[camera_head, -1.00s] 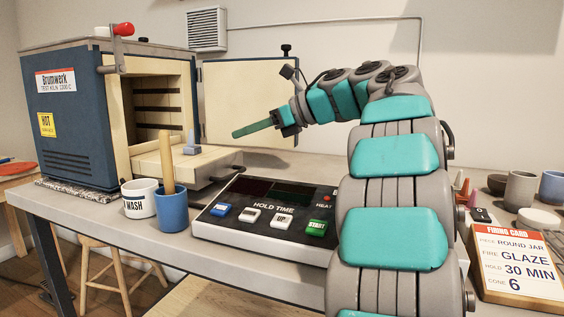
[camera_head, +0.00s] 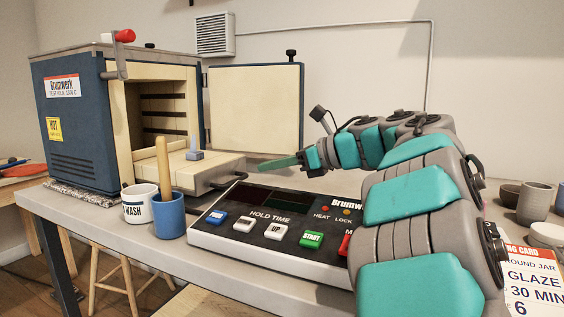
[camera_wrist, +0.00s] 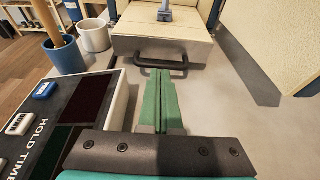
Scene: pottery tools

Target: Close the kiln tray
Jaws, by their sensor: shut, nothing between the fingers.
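The kiln (camera_head: 75,125) stands at the left with its door (camera_head: 255,108) swung wide open. Its cream tray (camera_head: 190,172) is pulled out of the chamber, with a small grey-blue piece (camera_head: 195,150) on top. The tray's dark handle (camera_wrist: 160,59) is on its front face. My gripper (camera_head: 262,166) has green fingers that are shut and empty. In the wrist view the fingertips (camera_wrist: 160,74) point at the handle and lie close to its middle. I cannot tell whether they touch it; in the head view they appear a little right of the tray.
The control panel (camera_head: 275,222) lies in front of the tray, below my arm. A white mug (camera_head: 140,207) and a blue cup (camera_head: 168,220) with a wooden stick stand left of it. Bare table (camera_wrist: 225,105) lies right of the fingers, below the door.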

